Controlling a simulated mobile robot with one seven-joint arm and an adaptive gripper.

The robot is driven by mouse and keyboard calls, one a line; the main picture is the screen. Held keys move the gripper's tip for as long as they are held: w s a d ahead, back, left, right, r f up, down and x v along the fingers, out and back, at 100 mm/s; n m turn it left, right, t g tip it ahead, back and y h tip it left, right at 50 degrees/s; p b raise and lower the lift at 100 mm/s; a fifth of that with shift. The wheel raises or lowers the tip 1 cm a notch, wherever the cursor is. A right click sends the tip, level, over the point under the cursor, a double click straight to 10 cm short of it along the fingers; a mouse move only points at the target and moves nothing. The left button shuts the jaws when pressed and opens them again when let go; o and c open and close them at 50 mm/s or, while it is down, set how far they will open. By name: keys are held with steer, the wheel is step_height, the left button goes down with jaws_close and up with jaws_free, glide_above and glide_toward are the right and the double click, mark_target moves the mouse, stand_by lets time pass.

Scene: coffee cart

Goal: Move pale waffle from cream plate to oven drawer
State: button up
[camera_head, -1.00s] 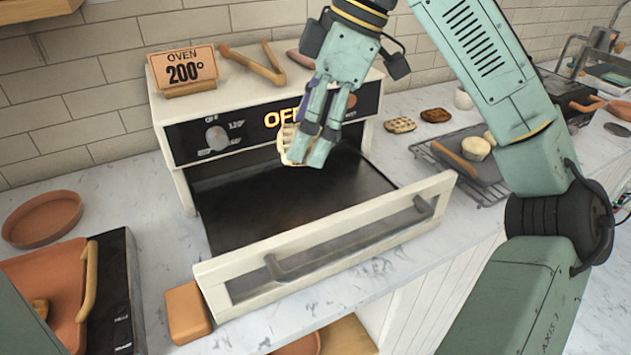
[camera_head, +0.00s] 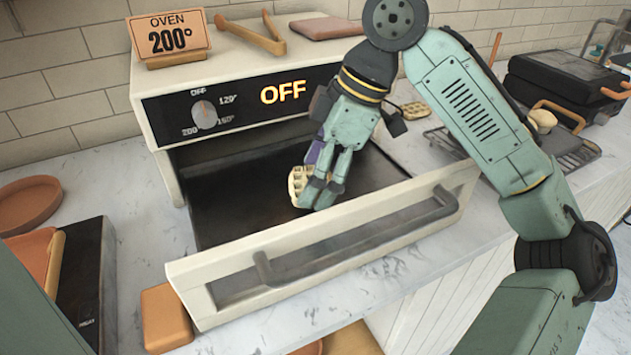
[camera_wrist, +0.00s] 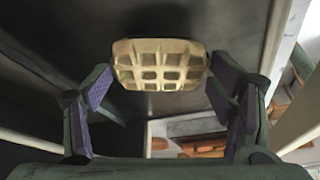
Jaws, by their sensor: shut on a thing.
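The pale waffle (camera_head: 297,184) is held at the fingertips of my gripper (camera_head: 318,192), over the dark floor of the open oven drawer (camera_head: 240,205). In the wrist view the waffle (camera_wrist: 160,74) spans the space between the two fingers, its grid face toward the camera. My gripper is shut on it and points down, behind the drawer's pale front panel. I cannot tell whether the waffle touches the drawer floor. The cream plate is not identifiable in view.
The oven (camera_head: 215,100) shows OFF, with a 200° sign (camera_head: 170,38) and wooden tongs (camera_head: 252,32) on top. The drawer's front panel (camera_head: 185,283) and handle (camera_head: 360,238) stand in front. An orange block (camera_head: 166,318) lies beside its left corner. A wire rack (camera_head: 445,140) stands right.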

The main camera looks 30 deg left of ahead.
steer(key=shift+f, duration=1.1)
steer(key=o, duration=1.2)
steer(key=shift+f, duration=0.1)
steer(key=shift+o, duration=0.2)
steer(key=v, duration=1.2)
